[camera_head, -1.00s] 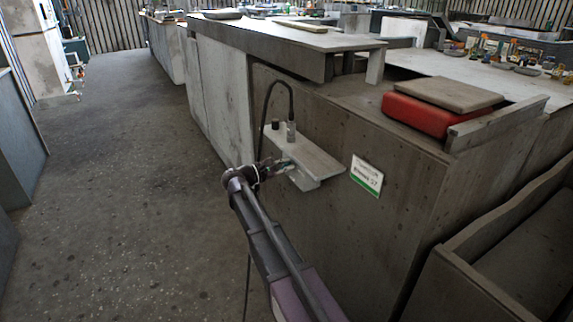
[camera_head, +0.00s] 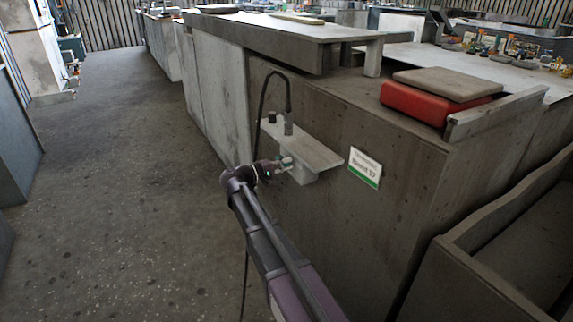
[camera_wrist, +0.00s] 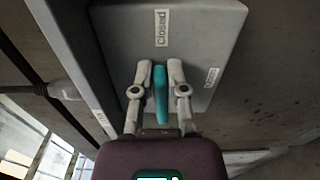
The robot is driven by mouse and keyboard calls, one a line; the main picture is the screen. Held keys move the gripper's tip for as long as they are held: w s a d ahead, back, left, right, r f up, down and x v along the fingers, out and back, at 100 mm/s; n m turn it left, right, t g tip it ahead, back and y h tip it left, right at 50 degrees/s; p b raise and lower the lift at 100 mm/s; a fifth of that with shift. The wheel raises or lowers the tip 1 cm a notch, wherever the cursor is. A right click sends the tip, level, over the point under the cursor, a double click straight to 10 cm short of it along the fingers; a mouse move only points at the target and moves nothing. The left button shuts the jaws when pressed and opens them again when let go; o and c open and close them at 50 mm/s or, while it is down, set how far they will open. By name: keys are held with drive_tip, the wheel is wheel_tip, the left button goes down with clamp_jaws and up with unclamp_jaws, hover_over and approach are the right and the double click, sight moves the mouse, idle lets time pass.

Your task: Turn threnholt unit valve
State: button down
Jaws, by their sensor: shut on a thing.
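The valve's teal lever (camera_wrist: 160,96) stands upright in the wrist view, between the two pale fingers of my gripper (camera_wrist: 159,78), which is shut on it. The lever lies on the grey unit face (camera_wrist: 130,35), its upper end toward a label reading "Closed" (camera_wrist: 162,28). A second label (camera_wrist: 211,78), too blurred to read surely, sits to the right. In the head view my gripper (camera_head: 284,163) reaches the front of the small grey wall-mounted unit (camera_head: 315,153). The lever's pivot is not clearly visible.
A black hose (camera_head: 266,92) loops from the top of the unit and hangs down beside it. A white and green sign (camera_head: 365,167) is on the wall to the right. A red box (camera_head: 430,104) sits on the bench above. The floor at left (camera_head: 110,190) is clear.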

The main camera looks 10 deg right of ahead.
drive_tip(key=shift+w+m, duration=0.1)
drive_tip(key=shift+m, duration=0.3)
drive_tip(key=c, duration=0.7)
unclamp_jaws()
drive_tip(key=shift+o, duration=0.2)
drive_tip(key=shift+a+f, duration=0.1)
drive_tip(key=shift+a, duration=0.05)
drive_tip(key=shift+s+a, duration=0.2)
drive_tip(key=v, duration=1.1)
